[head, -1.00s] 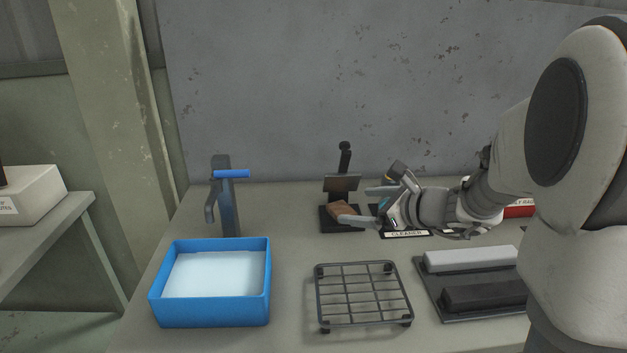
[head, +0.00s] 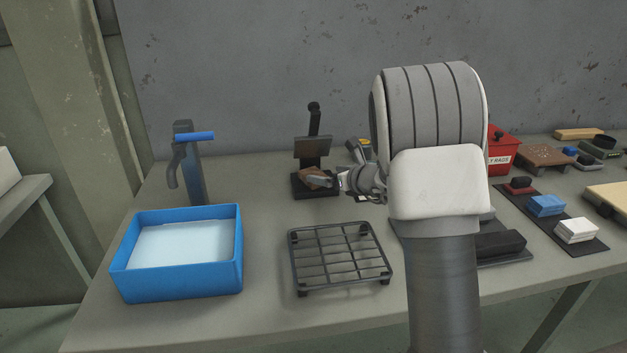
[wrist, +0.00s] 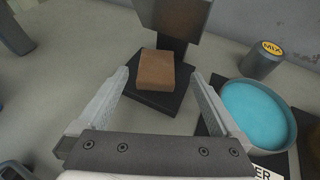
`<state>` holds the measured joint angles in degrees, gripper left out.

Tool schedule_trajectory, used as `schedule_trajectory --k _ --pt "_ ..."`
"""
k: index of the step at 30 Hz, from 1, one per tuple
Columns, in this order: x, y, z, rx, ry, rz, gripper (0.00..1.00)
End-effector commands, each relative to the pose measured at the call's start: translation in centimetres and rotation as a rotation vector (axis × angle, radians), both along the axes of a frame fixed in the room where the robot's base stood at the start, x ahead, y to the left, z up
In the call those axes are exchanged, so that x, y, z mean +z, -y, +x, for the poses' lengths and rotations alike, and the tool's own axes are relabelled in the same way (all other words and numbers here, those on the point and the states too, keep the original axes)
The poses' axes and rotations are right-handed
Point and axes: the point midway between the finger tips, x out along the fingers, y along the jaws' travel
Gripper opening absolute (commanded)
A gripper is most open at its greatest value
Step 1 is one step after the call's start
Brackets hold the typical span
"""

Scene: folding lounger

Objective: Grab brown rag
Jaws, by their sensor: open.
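The brown rag (wrist: 155,70) looks like a folded brown block. It rests on the black base (wrist: 158,98) of a small upright stand, and in the head view the rag (head: 318,181) is partly covered by my gripper. In the wrist view my gripper (wrist: 158,77) is open and empty, its two fingers pointing at the rag, one toward each side. The near edge of the rag is close to the line between the fingertips; I cannot tell how high the fingers are above it.
A brown plate (wrist: 178,15) of the stand rises behind the rag. A bowl of blue liquid (wrist: 258,112) and a grey "MIX" can (wrist: 264,60) stand close on the right. A blue water basin (head: 180,285), a tap (head: 188,165) and a wire rack (head: 338,260) are on the bench.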

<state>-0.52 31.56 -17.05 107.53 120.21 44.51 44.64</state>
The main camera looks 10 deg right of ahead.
Motion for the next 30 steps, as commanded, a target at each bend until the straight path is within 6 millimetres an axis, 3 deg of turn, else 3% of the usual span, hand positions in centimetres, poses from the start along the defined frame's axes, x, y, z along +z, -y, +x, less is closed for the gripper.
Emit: schedule_trajectory --k 15,24,30 --pt "-2.9 -2.3 4.3 0.000 -0.001 -0.001 1.00" --pt "-2.9 -2.4 4.7 0.000 0.000 0.000 1.00" --pt "-2.9 -2.4 4.7 0.000 0.000 0.000 0.66"
